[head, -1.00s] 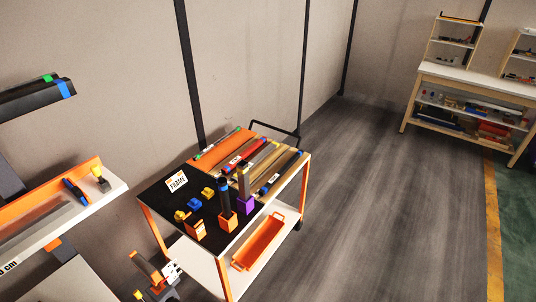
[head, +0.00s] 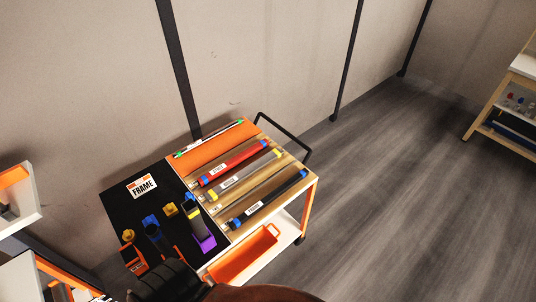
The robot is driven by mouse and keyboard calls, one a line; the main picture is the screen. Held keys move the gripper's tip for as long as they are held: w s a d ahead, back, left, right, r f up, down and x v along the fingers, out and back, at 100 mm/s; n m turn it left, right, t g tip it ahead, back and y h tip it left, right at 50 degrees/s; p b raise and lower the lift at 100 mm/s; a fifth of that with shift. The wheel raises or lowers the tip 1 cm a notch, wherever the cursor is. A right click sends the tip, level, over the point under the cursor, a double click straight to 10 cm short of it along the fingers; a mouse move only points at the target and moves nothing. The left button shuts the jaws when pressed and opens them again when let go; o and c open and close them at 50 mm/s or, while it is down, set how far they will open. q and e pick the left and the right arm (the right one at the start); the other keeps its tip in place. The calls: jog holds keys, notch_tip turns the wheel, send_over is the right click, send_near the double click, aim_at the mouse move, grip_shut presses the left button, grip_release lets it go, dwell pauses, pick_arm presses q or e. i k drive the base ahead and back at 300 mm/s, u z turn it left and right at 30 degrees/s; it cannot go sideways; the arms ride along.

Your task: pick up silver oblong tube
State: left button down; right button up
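A silver tube (head: 245,175) with yellow end caps and a white label lies on the wooden right half of the cart top. It lies between a red tube (head: 233,163) with blue ends and thinner grey bars (head: 243,191). No gripper fingers show clearly in the head view. A dark ribbed part and a brown rounded part of my own body fill the bottom edge and hide the near corner of the cart. Nothing is seen touching the silver tube.
A black tube (head: 268,199) with blue ends lies nearest the cart's right edge. Orange, blue, yellow and purple holders (head: 204,243) stand on the black mat beside a FRAME sign (head: 142,186). An orange bin (head: 244,256) sits on the lower shelf.

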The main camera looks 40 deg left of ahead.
aim_at(213, 193)
jog(key=i, duration=1.05)
jog(key=u, duration=3.3)
